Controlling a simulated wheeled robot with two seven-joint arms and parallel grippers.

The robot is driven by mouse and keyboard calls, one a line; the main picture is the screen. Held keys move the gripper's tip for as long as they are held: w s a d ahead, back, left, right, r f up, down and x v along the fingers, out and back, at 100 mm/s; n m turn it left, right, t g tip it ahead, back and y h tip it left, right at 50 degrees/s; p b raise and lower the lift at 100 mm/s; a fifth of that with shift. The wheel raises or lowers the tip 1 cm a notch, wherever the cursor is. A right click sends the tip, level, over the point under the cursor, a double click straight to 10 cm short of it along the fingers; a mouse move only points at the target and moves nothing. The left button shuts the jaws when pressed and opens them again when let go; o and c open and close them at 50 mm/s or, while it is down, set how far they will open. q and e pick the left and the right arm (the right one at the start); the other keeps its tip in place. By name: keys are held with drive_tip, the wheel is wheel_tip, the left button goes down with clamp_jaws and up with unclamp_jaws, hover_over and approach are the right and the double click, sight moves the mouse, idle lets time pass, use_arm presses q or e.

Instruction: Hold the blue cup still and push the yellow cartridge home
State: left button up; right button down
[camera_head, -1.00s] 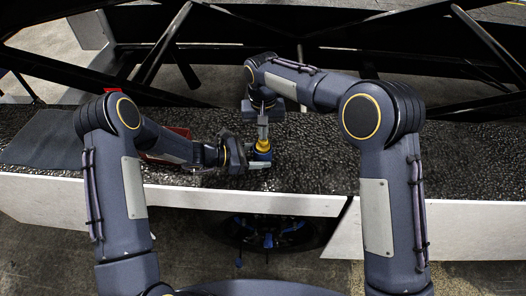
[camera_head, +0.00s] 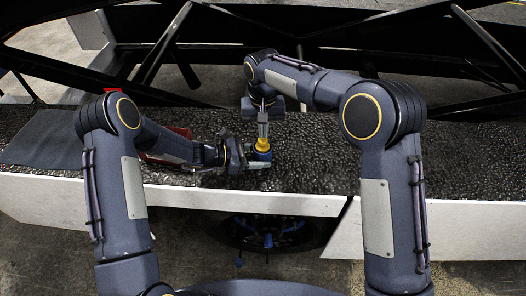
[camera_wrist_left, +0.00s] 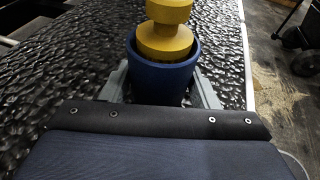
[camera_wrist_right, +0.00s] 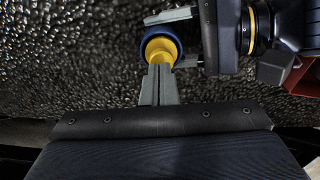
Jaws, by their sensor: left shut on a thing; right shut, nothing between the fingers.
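The blue cup (camera_wrist_left: 163,80) stands on the dark bumpy belt, with the yellow cartridge (camera_wrist_left: 165,42) upright in its mouth and its upper part standing above the rim. In the head view the yellow cartridge (camera_head: 263,144) shows above the cup (camera_head: 262,156). My left gripper (camera_head: 262,164) is shut on the blue cup, a finger on each side of it in the left wrist view. My right gripper (camera_wrist_right: 160,70) is shut and empty, pointing down, its fingertips over the top of the cartridge. Whether they touch it is hard to tell.
The belt (camera_head: 320,160) is clear to the right of the cup. A white side rail (camera_head: 240,201) runs along its near edge, and dark frame bars stand behind. A grey mat (camera_head: 45,140) and a red object (camera_head: 178,133) lie at the left.

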wheel_tip(320, 180, up, 14)
drive_tip(key=shift+f, duration=0.25)
idle(0.4)
idle(0.5)
use_arm(q)
drive_tip(key=o, duration=0.8)
drive_tip(key=shift+o, duration=0.2)
drive_tip(key=shift+a, duration=0.1)
